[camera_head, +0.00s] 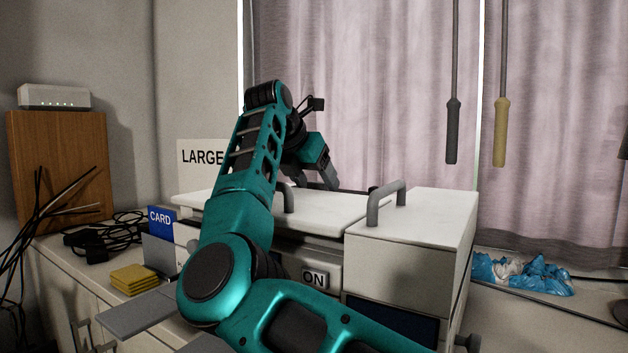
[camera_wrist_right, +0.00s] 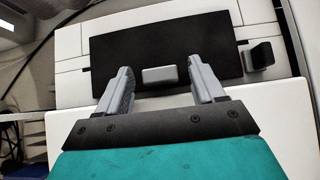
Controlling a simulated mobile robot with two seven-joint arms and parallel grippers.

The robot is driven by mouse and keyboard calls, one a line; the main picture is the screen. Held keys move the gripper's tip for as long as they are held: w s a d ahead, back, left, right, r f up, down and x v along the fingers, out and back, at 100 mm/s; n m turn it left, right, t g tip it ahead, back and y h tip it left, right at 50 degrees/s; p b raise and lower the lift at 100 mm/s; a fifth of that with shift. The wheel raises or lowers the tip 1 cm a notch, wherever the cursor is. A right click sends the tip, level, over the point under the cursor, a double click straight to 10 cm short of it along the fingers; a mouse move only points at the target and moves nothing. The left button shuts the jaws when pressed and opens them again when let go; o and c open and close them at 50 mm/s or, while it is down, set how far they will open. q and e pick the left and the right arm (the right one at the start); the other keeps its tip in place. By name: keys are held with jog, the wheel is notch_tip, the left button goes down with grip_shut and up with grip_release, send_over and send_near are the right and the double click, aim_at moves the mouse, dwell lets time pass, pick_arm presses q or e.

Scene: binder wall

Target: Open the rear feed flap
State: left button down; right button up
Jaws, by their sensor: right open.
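The machine (camera_head: 425,215) is a white box with grey bar handles on top and an ON button on the front. My right arm reaches over it, and my right gripper (camera_head: 328,182) points down behind the lid. In the right wrist view, a dark rectangular panel, which looks like the rear feed flap (camera_wrist_right: 165,40), lies flat in a white surface. A small grey block (camera_wrist_right: 160,75) sits at its near edge. My right gripper (camera_wrist_right: 159,90) is open, one finger on each side of the block; whether they touch it is unclear. My left gripper is out of view.
A dark knob-like block (camera_wrist_right: 261,55) stands right of the panel. A curtain (camera_head: 400,90) hangs close behind the machine, with two hanging rods in front. Yellow cards (camera_head: 134,279) and cables (camera_head: 105,237) lie at left; blue-white crumpled material (camera_head: 520,272) lies at right.

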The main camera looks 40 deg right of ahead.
jog(key=shift+c, duration=0.3)
grip_shut()
dwell(0.4)
